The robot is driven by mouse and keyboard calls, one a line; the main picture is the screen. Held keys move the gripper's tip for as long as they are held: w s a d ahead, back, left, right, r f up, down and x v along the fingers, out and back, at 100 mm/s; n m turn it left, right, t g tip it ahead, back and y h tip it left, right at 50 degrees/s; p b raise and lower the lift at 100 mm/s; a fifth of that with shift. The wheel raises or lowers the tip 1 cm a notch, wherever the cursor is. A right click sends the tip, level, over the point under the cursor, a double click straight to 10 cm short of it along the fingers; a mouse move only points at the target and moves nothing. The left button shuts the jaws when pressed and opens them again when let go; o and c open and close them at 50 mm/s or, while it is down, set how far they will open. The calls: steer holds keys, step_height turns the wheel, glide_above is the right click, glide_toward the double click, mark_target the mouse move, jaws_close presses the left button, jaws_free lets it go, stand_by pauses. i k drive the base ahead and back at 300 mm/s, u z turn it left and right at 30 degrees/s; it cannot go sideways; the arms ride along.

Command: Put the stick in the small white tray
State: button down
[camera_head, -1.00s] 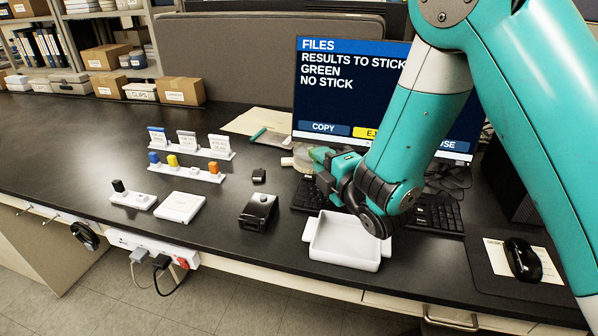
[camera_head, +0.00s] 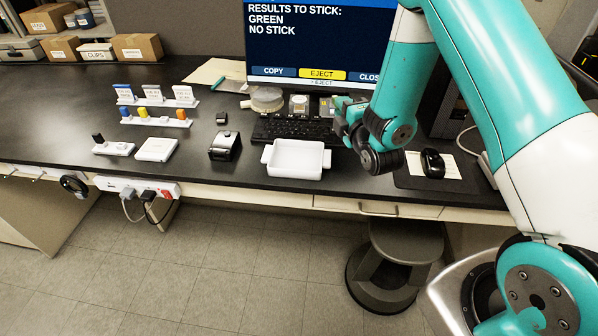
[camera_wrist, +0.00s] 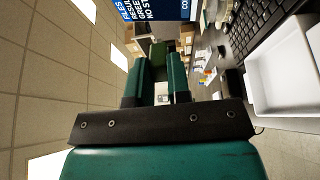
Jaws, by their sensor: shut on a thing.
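My gripper (camera_head: 341,103) is over the right end of the keyboard, in front of the monitor, up and to the right of the white tray. In the wrist view, the gripper (camera_wrist: 158,68) is shut on a dark green stick (camera_wrist: 158,49) between its fingertips. The stick is hard to make out in the head view. The small white tray (camera_head: 297,174) has two side handles and looks empty. It stands near the desk's front edge; it also shows at the right of the wrist view (camera_wrist: 259,92).
The monitor (camera_head: 300,40) reads "NO STICK", with EJECT in yellow. A keyboard (camera_head: 285,130) lies behind the tray. A black device (camera_head: 224,152) stands left of it, a mouse (camera_head: 433,163) right. A rack (camera_head: 155,122) holds blue, yellow and orange pieces. A stool (camera_head: 392,262) stands below.

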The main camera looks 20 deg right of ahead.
mark_target(297, 159)
steer(key=u, duration=2.05)
steer(key=i, duration=1.05)
steer(key=z, duration=3.45)
